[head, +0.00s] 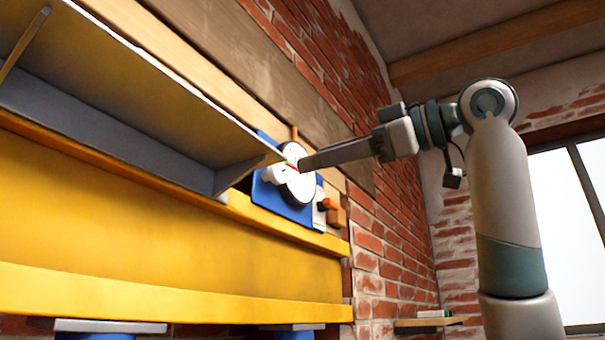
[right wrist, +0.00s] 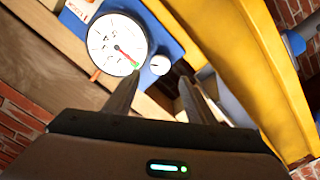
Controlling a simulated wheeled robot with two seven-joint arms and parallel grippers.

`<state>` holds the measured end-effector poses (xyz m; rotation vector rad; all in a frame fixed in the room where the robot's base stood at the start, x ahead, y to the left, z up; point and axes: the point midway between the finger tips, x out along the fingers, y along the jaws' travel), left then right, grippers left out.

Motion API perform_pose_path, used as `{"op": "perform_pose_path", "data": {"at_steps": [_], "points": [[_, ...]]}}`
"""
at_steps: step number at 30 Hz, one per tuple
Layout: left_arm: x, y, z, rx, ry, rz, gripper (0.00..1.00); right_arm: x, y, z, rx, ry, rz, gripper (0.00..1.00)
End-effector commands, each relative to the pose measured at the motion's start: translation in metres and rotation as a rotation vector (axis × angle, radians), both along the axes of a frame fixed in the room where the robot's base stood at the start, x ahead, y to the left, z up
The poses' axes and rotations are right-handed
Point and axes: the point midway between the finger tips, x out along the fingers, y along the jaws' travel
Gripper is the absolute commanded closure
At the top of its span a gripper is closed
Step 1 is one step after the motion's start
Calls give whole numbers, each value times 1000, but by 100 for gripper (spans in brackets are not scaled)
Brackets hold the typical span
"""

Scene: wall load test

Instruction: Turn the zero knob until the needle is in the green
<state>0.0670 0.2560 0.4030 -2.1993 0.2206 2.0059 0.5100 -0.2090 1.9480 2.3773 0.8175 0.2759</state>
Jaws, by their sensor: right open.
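The gauge has a round white dial (right wrist: 110,35) on a blue panel (right wrist: 165,45); in the head view the dial (head: 299,189) faces the room at a slant. Its red needle (right wrist: 126,55) points toward the small green mark (right wrist: 135,66) at the dial's edge, with the tip at or very near it. The white zero knob (right wrist: 160,65) sits beside the dial; in the head view it (head: 274,174) sticks out. My right gripper (right wrist: 159,80) is open, its fingertips on either side of the knob's line, seemingly short of it. My left gripper is not in view.
A grey shelf (head: 130,90) juts out left of the gauge, close to the knob. A yellow beam (head: 170,240) runs below. An orange block (head: 335,214) sits right of the panel.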

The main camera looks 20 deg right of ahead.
Motion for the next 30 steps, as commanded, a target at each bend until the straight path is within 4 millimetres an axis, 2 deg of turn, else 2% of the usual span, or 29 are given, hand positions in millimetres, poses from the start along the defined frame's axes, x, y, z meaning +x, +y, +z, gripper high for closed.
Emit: {"op": "perform_pose_path", "data": {"at_steps": [1, 6, 15, 21, 30], "points": [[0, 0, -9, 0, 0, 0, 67, -10, -8, -4, 2, -3, -3, 50], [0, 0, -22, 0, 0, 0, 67, -37, -29, -3, 2, -3, -1, 50], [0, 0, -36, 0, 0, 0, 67, -73, -58, -1, 1, -1, -2, 50], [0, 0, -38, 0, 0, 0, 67, -82, -64, 0, 0, 0, 0, 50], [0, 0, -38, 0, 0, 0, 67, -82, -64, 0, 0, 0, 0, 50]]}}
